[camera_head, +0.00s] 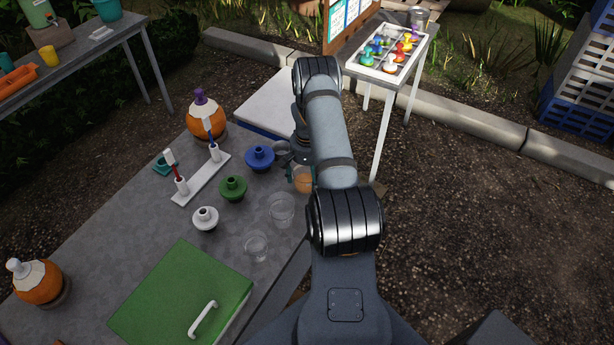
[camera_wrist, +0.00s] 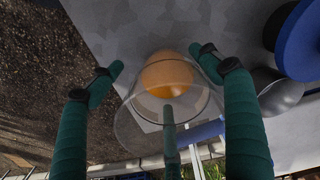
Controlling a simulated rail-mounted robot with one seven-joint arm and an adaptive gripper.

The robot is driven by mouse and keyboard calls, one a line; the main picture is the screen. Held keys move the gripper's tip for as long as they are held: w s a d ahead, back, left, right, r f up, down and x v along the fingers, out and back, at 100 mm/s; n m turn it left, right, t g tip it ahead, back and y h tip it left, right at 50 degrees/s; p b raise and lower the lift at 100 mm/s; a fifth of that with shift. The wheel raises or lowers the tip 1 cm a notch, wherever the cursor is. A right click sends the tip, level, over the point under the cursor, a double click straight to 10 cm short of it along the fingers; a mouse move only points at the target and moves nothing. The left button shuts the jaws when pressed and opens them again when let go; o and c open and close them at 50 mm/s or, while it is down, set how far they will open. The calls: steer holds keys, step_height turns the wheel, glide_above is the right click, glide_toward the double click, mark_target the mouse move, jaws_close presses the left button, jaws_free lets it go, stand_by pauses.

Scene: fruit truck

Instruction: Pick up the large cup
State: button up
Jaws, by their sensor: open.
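A clear cup (camera_wrist: 135,120) with something orange (camera_wrist: 168,75) in its bottom is between the green fingers of my open gripper (camera_wrist: 157,60) in the wrist view. The left and right fingers are on either side of it, with gaps; another green finger crosses in front of it. In the head view a cup with orange inside (camera_head: 303,180) stands near the table edge beside my arm, which partly hides it. Two clear empty cups (camera_head: 281,210) (camera_head: 256,247) stand nearer. I cannot tell for sure which cup is the large one. My gripper is mostly hidden there by the arm.
Blue (camera_head: 259,157), green (camera_head: 233,188) and white (camera_head: 205,218) stoppered pieces stand left of the cups. A grey bowl-like item (camera_wrist: 278,92) and a blue piece (camera_wrist: 300,45) are close to the right finger. A green lidded box (camera_head: 180,295) fills the near table.

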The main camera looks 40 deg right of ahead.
steer(key=shift+c, duration=0.9)
steer(key=c, duration=0.7)
steer(key=shift+r, duration=0.15)
steer(key=shift+c, duration=0.4)
